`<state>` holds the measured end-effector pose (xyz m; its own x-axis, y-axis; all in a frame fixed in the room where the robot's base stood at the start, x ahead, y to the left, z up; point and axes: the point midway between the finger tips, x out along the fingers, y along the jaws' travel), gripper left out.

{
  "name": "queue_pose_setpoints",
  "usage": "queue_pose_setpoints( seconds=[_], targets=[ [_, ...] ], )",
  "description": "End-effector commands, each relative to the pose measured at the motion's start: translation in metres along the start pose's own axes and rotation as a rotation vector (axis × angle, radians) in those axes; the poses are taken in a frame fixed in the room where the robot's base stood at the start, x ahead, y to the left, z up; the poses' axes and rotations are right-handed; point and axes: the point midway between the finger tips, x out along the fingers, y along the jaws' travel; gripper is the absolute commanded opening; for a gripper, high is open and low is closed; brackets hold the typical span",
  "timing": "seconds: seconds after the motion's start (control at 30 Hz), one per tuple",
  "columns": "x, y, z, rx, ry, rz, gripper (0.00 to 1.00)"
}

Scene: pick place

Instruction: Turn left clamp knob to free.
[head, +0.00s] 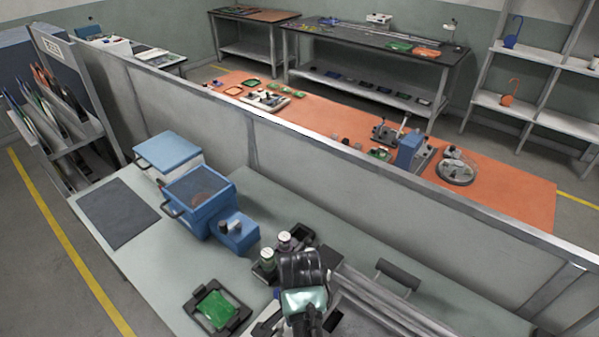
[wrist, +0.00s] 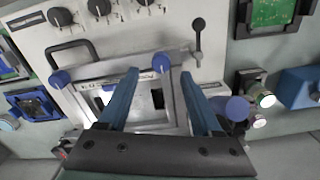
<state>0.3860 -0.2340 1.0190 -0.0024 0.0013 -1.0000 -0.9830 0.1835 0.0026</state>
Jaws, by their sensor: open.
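In the wrist view a pale clamp fixture (wrist: 120,72) fills the middle. A blue knob (wrist: 60,78) sits at its left end. A second blue knob (wrist: 161,63) is near its middle, between my fingertips as seen in the picture. A larger blue knob (wrist: 238,108) is at the right. My gripper (wrist: 160,76) is open, with its two blue fingers spread over the fixture and nothing between them; I cannot tell how far above it they are. The left knob lies outside the left finger. In the head view my arm hides most of the fixture.
A black handle (wrist: 70,50) and an upright lever (wrist: 198,32) stand near the fixture. A panel with dark knobs (wrist: 99,7) lies beyond. In the head view a blue box (head: 198,200) and a tray with a green board (head: 214,309) share the bench. A partition (head: 190,110) runs behind.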

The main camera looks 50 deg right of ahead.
Motion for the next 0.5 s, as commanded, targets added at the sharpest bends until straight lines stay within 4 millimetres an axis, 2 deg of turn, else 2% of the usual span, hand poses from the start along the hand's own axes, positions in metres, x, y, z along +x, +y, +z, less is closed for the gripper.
queue_pose_setpoints(
  seconds=[0.1,0.2,0.33,0.5],
  targets=[
    [0.022,0.001,0.001,0.0,-0.003,0.004,0.66],
    [0.037,0.0,0.001,0.0,-0.002,0.001,0.66],
    [0.049,0.0,0.0,0.0,-0.001,-0.001,0.66],
    [0.054,-0.001,0.0,0.0,0.0,-0.002,0.66]
  ],
)
